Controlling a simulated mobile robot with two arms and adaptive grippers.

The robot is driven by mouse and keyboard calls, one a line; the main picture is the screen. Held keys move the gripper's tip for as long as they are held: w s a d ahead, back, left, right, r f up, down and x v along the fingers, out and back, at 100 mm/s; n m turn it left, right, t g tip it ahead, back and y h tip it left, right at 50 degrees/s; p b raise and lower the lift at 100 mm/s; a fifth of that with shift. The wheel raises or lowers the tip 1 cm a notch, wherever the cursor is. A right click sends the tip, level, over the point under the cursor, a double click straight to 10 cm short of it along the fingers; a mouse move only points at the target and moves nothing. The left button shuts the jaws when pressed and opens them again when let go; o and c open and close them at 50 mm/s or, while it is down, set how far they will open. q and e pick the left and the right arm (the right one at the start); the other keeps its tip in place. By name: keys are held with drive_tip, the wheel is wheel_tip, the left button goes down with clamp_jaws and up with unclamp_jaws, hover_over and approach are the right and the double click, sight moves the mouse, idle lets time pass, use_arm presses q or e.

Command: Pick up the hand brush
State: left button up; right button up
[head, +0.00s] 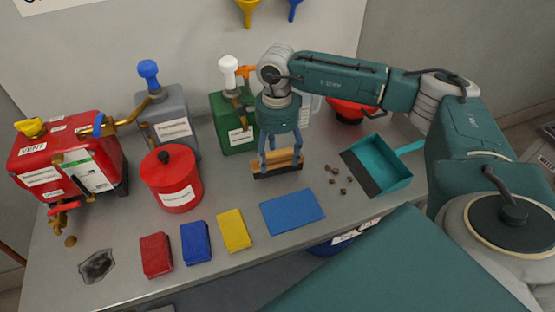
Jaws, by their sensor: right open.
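The hand brush (277,169) lies on the grey bench, left of the teal dustpan. It has a light wooden body and a dark lower edge. My right gripper (280,164) is above it, pointing down, with its open fingers at the brush's wooden body. I cannot tell whether the fingers touch it. My left gripper is not in view.
A teal dustpan (388,166) and several brown crumbs (337,180) lie right of the brush. A blue mat (292,211) lies in front. A green pump bottle (228,130) and a red lidded can (172,183) stand to the left. A red bowl (350,111) is behind.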

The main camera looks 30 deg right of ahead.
drive_tip(key=shift+f, duration=0.6)
drive_tip(key=c, duration=1.5)
drive_tip(key=shift+r, duration=0.1)
